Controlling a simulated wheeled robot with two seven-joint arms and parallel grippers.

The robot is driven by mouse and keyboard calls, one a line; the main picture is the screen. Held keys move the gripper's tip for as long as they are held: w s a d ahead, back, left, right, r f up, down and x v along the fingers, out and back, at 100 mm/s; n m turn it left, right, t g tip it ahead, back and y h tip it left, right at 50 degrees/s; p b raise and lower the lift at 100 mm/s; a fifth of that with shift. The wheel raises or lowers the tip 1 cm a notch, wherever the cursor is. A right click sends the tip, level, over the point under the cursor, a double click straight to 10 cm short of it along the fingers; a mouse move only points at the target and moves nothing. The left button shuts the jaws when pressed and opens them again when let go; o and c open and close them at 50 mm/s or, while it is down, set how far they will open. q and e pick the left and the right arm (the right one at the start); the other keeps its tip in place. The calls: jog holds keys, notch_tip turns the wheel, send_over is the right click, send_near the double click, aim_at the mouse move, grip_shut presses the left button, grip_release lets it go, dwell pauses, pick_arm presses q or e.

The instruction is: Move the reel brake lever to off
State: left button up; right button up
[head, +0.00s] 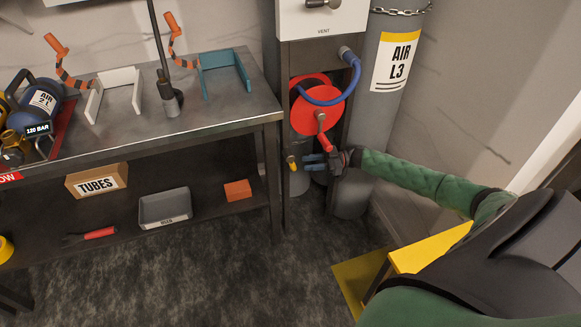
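A red hose reel (312,118) with a blue hose (325,102) is mounted in the dark frame below the VENT panel. A red handle (325,142) hangs from its hub. A small yellow-tipped lever (292,163), which looks like the brake lever, is at the lower left of the reel. My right gripper (306,163) comes in from the right below the reel, its blue fingers pointing left at this lever. The fingers look apart with nothing between them, and the tips are just right of the lever; contact cannot be told. My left gripper is not in view.
A metal bench (200,122) stands left of the reel, with holders and an air cylinder (40,100) on top. Its lower shelf holds a TUBES box (97,181) and a grey bin (164,208). A chained AIR L3 cylinder (388,100) stands close on the right. The floor in front is clear.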

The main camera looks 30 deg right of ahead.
aim_at(290, 165)
jog(key=x, duration=0.6)
jog(key=shift+w+a, duration=0.15)
jog(key=shift+a, duration=0.2)
jog(key=c, duration=0.7)
jog(key=shift+o, duration=0.2)
jog(key=shift+w+a+f+t+y+b, duration=0.1)
jog(key=shift+a+f+t+y+b, duration=0.25)
jog(key=shift+y+b, duration=0.3)
jog(key=shift+a+r+m+t+y+b, duration=0.15)
jog(key=shift+m+t+y+b, duration=0.2)
jog(key=shift+y+b, duration=0.15)
jog(key=shift+r, duration=0.15)
jog(key=o, duration=0.7)
jog(key=shift+c, duration=0.2)
